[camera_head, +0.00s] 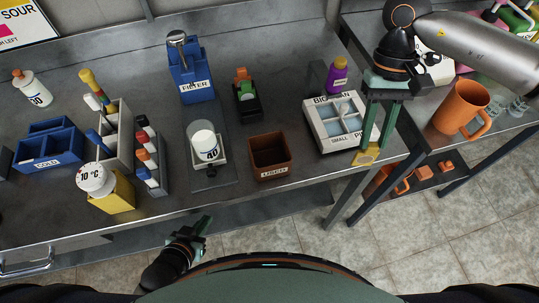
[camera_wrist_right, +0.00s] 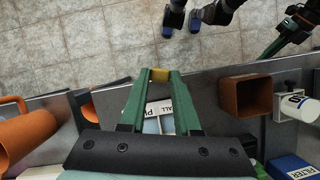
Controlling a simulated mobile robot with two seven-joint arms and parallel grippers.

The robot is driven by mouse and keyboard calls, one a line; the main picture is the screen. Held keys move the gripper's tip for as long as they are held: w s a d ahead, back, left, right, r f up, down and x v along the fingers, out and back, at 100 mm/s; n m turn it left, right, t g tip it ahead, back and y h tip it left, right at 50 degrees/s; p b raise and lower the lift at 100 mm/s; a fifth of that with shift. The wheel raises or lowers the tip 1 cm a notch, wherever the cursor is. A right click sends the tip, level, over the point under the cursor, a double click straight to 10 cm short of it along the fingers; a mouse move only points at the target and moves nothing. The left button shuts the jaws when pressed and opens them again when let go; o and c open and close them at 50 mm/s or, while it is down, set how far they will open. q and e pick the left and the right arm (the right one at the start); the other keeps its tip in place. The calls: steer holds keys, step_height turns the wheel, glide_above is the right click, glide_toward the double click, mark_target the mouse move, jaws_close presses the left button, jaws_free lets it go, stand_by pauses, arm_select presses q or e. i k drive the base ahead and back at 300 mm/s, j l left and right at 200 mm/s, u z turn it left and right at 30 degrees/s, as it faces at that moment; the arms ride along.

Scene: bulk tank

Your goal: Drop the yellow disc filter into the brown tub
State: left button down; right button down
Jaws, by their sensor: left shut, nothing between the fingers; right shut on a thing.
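The yellow disc filter (camera_head: 366,156) is in the fingertips of my right gripper (camera_head: 371,143), which is shut on it. The filter shows as a small yellow piece at the fingertips in the right wrist view (camera_wrist_right: 160,75). It is held in the air by the front right corner of the white divided tray. The brown tub (camera_head: 270,172) stands at the bench's front edge, left of this gripper and apart from it; it also shows in the right wrist view (camera_wrist_right: 245,96). Its inside looks empty. My left gripper (camera_head: 204,226) is shut and empty, in front of the bench edge.
The white divided tray (camera_head: 350,146) stands between tub and right gripper, with a purple bottle (camera_head: 337,76) behind it. A white jar (camera_head: 203,142) on a stand is left of the tub. An orange mug (camera_head: 461,107) is on the right bench, beyond a gap.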

mark_target(268, 161)
steer(key=k, duration=0.4)
steer(key=k+u, duration=0.15)
steer(key=u, duration=0.25)
steer(key=k+u, duration=0.1)
steer(key=u, duration=0.3)
steer(key=l+u, duration=0.15)
steer(key=u, duration=0.25)
steer(key=l+u, duration=0.2)
steer(key=u, duration=0.15)
steer(key=l, duration=0.35)
steer(key=k+l, duration=0.15)
steer(key=l, duration=0.25)
steer(key=i+l, duration=0.1)
steer(key=i, duration=0.35)
